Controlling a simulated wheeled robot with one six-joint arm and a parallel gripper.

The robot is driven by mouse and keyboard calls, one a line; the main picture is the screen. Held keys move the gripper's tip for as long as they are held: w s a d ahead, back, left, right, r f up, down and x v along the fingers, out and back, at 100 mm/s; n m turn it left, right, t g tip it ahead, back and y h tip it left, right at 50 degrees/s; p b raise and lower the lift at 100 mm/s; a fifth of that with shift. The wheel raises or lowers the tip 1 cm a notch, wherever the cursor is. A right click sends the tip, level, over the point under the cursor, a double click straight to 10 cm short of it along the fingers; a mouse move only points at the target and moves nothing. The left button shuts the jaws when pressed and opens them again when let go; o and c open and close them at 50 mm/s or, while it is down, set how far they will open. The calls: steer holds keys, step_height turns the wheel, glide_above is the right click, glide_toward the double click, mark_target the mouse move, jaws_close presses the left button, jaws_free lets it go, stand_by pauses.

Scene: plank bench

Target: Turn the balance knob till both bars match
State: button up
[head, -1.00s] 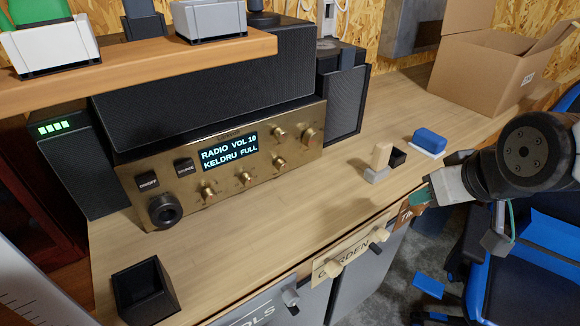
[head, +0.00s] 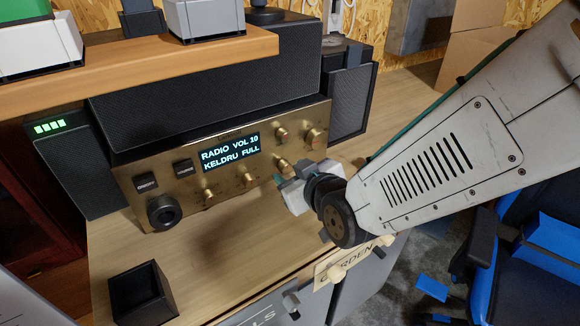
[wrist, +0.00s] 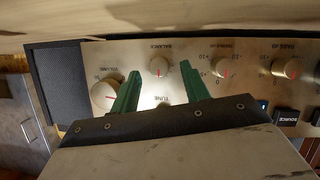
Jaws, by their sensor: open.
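The balance knob (wrist: 159,66), a small brass knob with a red mark, shows in the wrist view on the radio's panel under the label BALANCE. My gripper (wrist: 160,74) is open, with its green fingers on either side of the knob in the picture; I cannot tell whether they touch it. In the head view my gripper (head: 279,178) is at the lower right of the radio (head: 228,190), and partly covers the balance knob (head: 283,165). A bar of several lit green segments (head: 50,127) shows on the left speaker. No lit bar is visible on the right speaker (head: 349,95).
Close around are the volume knob (wrist: 104,94) and the treble knob (wrist: 226,69). The display (head: 229,152) reads RADIO VOL 10, KELDRU FULL. A wooden shelf (head: 150,62) overhangs the left. A black open box (head: 142,292) stands at the front left.

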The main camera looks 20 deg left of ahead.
steer(key=shift+x, duration=0.8)
steer(key=c, duration=1)
steer(key=shift+d, duration=0.1)
steer(key=m, duration=0.1)
steer(key=m+g+y, duration=0.2)
steer(key=shift+w+d+m, duration=0.15)
steer(key=shift+w+m, duration=0.1)
steer(key=shift+m, duration=0.15)
steer(key=m+g+y, duration=0.1)
steer(key=m, duration=0.1)
steer(key=m+g+y, duration=0.1)
steer(key=m, duration=0.1)
steer(key=shift+w+d+f, duration=0.1)
steer(key=shift+m, duration=0.3)
